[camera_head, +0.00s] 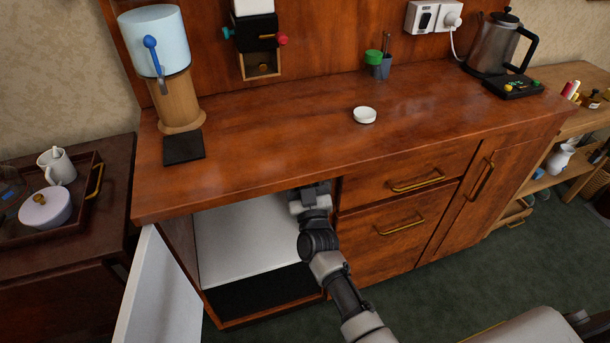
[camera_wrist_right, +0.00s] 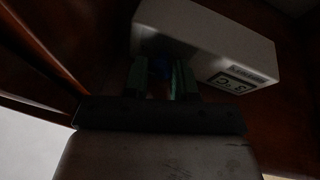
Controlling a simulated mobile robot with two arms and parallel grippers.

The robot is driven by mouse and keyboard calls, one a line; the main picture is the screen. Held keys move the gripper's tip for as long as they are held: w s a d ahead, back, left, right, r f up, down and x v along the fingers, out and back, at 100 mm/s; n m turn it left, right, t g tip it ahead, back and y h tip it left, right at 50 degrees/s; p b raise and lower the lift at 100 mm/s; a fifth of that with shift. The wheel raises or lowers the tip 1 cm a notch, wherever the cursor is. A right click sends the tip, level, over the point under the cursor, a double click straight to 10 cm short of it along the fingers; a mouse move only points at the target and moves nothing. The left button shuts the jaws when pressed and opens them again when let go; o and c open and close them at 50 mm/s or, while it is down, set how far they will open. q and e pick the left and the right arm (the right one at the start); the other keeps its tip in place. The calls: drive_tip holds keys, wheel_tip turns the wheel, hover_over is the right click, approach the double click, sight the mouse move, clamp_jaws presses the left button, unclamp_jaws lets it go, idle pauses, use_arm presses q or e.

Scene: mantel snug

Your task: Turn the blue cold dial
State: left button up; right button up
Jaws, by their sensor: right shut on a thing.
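In the right wrist view a white box (camera_wrist_right: 205,38) with a small display (camera_wrist_right: 236,80) reading about 3 °C hangs in a dark space. The blue dial (camera_wrist_right: 161,67) shows as a small dark blue patch on its near side, between the two fingers of my right gripper (camera_wrist_right: 161,80). The gripper is shut on it; the fingers cover most of the dial, and its turn angle cannot be read. In the head view my right gripper (camera_head: 315,190) reaches under the counter's front edge at the open cabinet; its fingertips and the box are hidden there. My left gripper is not in view.
The cabinet's white door (camera_head: 160,300) stands open at left. The wooden counter (camera_head: 270,130) overhangs my right gripper. Drawers with brass handles (camera_head: 400,226) lie just right of my arm. A dispenser with a blue lever (camera_head: 150,42) and a white lid (camera_head: 365,115) stand on top.

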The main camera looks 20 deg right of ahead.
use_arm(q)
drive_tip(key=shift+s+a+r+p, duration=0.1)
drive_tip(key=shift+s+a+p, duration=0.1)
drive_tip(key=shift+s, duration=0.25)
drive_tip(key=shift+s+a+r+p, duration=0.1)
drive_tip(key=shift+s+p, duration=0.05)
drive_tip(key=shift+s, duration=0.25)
use_arm(e)
drive_tip(key=n+y, duration=0.2)
drive_tip(key=n, duration=0.2)
drive_tip(key=shift+d+t+y, duration=0.1)
drive_tip(key=shift+t+y, duration=0.2)
drive_tip(key=shift+y, duration=0.1)
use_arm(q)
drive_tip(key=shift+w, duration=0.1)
use_arm(e)
drive_tip(key=o, duration=0.9)
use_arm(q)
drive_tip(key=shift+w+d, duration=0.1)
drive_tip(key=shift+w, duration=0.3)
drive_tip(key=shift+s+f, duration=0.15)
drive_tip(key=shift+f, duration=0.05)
use_arm(e)
drive_tip(key=v, duration=1)
drive_tip(key=shift+s+f, duration=0.15)
drive_tip(key=shift+s, duration=0.25)
